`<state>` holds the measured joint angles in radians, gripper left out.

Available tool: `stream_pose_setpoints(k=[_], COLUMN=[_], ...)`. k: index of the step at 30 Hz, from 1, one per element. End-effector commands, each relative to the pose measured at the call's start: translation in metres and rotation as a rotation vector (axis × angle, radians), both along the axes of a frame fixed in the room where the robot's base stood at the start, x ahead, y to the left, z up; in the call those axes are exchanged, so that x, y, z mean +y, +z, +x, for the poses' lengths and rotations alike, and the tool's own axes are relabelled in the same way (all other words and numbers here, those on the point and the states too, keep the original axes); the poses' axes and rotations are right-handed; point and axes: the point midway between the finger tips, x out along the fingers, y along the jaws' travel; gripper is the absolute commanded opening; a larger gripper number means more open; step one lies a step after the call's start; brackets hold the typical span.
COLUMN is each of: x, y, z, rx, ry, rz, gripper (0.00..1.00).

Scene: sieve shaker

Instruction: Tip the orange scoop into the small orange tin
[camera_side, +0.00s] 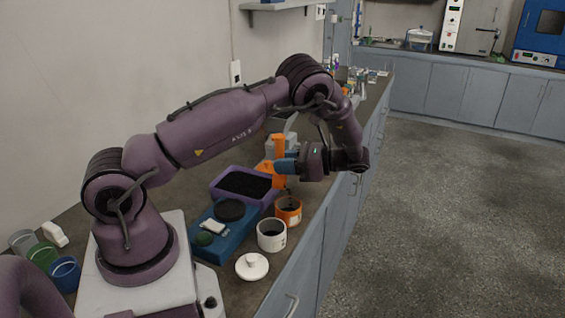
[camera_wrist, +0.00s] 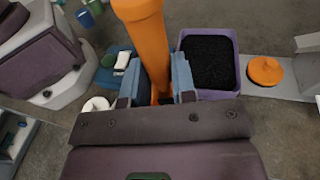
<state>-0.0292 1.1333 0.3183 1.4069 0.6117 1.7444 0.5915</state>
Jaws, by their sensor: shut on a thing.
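My gripper (camera_side: 287,166) is shut on the orange scoop (camera_side: 279,147). The tin's inside looks dark. In the wrist view the scoop (camera_wrist: 147,42) runs between the two fingers (camera_wrist: 158,82); its lower end and the orange tin are hidden there.
A purple tray (camera_side: 218,192) of black grains lies behind the tin. A blue scale (camera_side: 208,247) with a black pan, a white tin (camera_side: 271,244) and a white lid (camera_side: 252,266) are nearby. The wrist view shows an orange lid (camera_wrist: 265,70). The counter's front edge is close.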

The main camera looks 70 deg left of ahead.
Motion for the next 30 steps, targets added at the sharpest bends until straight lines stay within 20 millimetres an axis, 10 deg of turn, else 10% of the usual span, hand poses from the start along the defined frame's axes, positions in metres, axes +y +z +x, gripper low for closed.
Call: stream_pose_setpoints(k=[30], x=[-0.0041], y=[0.0002], z=[0.0077], rx=[0.101], ry=[0.0], rz=[0.061], gripper=[0.06])
